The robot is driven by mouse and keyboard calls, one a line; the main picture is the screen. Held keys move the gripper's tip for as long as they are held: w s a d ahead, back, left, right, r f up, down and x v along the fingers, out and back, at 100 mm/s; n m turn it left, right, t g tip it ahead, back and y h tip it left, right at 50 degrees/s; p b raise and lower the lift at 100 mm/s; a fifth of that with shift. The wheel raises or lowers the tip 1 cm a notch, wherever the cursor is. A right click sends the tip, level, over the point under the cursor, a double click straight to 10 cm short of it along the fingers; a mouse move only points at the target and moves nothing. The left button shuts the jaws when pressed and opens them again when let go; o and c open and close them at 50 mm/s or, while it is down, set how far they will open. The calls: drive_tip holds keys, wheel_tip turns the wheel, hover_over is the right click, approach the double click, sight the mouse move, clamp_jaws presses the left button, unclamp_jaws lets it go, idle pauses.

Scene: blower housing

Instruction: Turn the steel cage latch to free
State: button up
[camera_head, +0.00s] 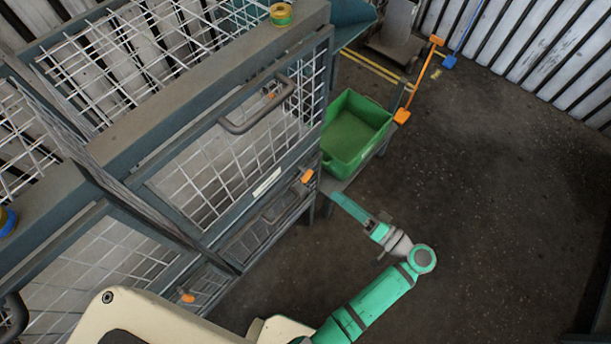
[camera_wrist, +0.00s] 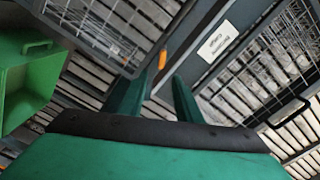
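The steel cage (camera_head: 215,165) has a mesh door in a grey frame. A small orange latch (camera_head: 307,176) sits on the door frame near its right edge, beside the white label strip. In the wrist view the orange latch (camera_wrist: 162,60) shows just beyond the fingertips, near the middle of the picture. My gripper (camera_head: 338,198) is in front of the cage's right side, a little below and right of the latch. In the wrist view my gripper (camera_wrist: 163,78) has its two green fingers apart with nothing between them. The gripper looks apart from the latch.
A green bin (camera_head: 352,132) stands right of the cage, near my gripper. A bar handle (camera_head: 258,106) sticks out from the door. A second orange latch (camera_head: 187,298) is on the lower left section. The dark floor (camera_head: 500,180) at the right is clear.

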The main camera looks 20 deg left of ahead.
sight(311, 175)
drive_tip(key=x, duration=1.1)
